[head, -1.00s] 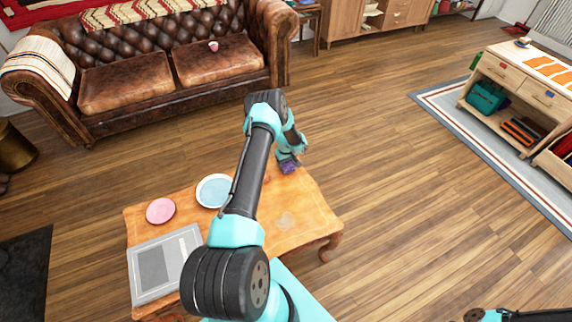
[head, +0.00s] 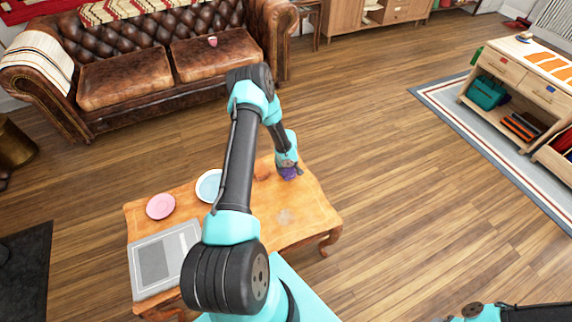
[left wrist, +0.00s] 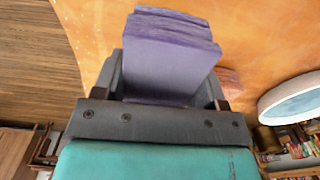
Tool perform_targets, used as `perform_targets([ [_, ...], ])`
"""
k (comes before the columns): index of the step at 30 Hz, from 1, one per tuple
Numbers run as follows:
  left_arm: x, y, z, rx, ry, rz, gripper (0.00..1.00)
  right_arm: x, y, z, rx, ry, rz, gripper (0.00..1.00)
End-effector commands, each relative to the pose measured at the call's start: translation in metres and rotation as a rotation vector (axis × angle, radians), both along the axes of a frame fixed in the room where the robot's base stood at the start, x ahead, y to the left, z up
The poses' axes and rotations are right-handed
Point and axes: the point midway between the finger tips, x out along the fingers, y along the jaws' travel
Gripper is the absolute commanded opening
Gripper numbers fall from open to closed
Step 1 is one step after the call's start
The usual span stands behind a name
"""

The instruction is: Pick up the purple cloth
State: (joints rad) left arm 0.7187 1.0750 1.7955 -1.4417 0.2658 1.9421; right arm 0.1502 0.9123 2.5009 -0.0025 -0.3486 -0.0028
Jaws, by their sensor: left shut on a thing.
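The purple cloth (left wrist: 165,55) is a folded stack held between the fingers of my left gripper, filling the upper middle of the left wrist view. In the head view the cloth (head: 288,173) shows small and dark at the tip of my left gripper (head: 290,168), over the far right part of the wooden coffee table (head: 310,205). The left gripper is shut on it. I cannot tell how far the cloth is from the tabletop. Part of my right arm shows at the lower right edge of the head view, but its gripper is not clearly visible.
A pale blue plate (head: 208,186), a pink plate (head: 161,206) and a grey flat item (head: 157,262) lie on the table's left part. A brown leather sofa (head: 130,80) stands behind. Open wooden floor (head: 400,200) lies to the right.

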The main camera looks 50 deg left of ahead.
Motion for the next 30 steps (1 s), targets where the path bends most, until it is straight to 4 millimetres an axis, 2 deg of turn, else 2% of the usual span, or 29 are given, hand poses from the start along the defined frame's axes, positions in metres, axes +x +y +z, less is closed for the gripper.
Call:
perform_targets([
  [18,-0.040,-0.046,0.005,-0.003,0.001,-0.001,0.42,0.000,0.000,0.000,0.000,0.000,0.000,0.43],
  [30,-0.046,-0.053,0.007,-0.002,-0.002,0.000,0.42,0.000,0.000,0.000,0.000,0.000,0.000,0.43],
])
